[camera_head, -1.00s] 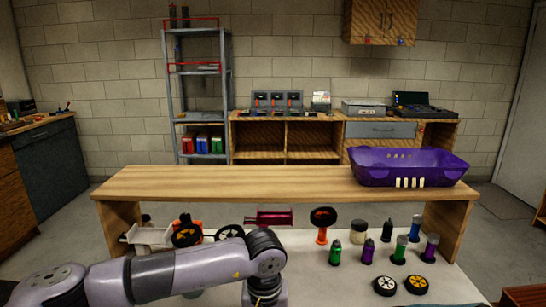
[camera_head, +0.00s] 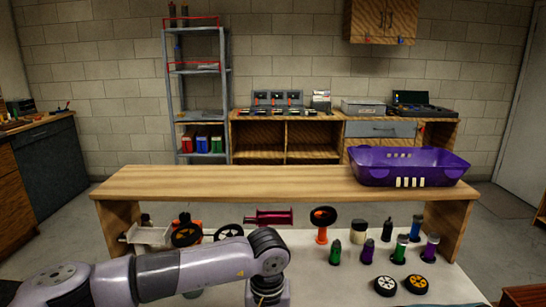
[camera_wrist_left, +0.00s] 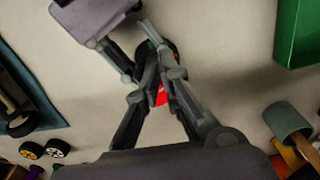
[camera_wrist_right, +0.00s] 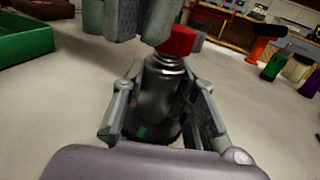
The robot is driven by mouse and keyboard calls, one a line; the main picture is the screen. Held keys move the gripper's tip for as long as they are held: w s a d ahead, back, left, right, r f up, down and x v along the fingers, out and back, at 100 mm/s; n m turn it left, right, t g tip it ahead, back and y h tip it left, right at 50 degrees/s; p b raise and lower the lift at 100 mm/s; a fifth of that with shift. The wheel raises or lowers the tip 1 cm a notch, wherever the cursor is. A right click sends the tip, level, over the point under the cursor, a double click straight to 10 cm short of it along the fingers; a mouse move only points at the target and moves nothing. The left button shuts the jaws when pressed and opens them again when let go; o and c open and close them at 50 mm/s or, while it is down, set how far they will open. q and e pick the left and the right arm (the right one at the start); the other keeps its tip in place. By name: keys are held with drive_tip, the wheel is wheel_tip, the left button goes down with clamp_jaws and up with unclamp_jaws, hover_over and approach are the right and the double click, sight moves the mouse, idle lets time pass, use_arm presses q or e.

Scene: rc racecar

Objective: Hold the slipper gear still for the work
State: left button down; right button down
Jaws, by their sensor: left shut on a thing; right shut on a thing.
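A dark cylinder (camera_wrist_right: 160,85) with a silver neck and a small green mark stands between the fingers of my right gripper (camera_wrist_right: 162,105), which is shut on it. A red piece (camera_wrist_right: 178,42) sits at its top. It also shows in the left wrist view (camera_wrist_left: 162,96), partly covered by fingers. My left gripper (camera_wrist_left: 156,80) is shut on this red piece, and its fingers hide most of it. I cannot tell which of the two is the slipper gear. In the head view my left arm bends down at the bottom edge, and both grippers are out of sight.
A wooden shelf (camera_head: 250,182) spans the worktable, bearing a purple basket (camera_head: 372,178). Wheels (camera_head: 416,284), small bottles (camera_head: 368,250) and a magenta part (camera_head: 270,217) stand on the pale table. A green bin (camera_wrist_left: 297,45) shows in the left wrist view.

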use_arm(q)
drive_tip(key=shift+d+r, duration=0.25)
drive_tip(key=shift+d, duration=0.25)
drive_tip(key=shift+d, duration=0.6)
drive_tip(key=shift+s+d+f, duration=0.1)
drive_tip(key=shift+s+f, duration=0.05)
drive_tip(key=shift+s, duration=0.05)
wheel_tip(320, 180, up, 6)
drive_tip(key=shift+s, duration=0.2)
idle(0.4)
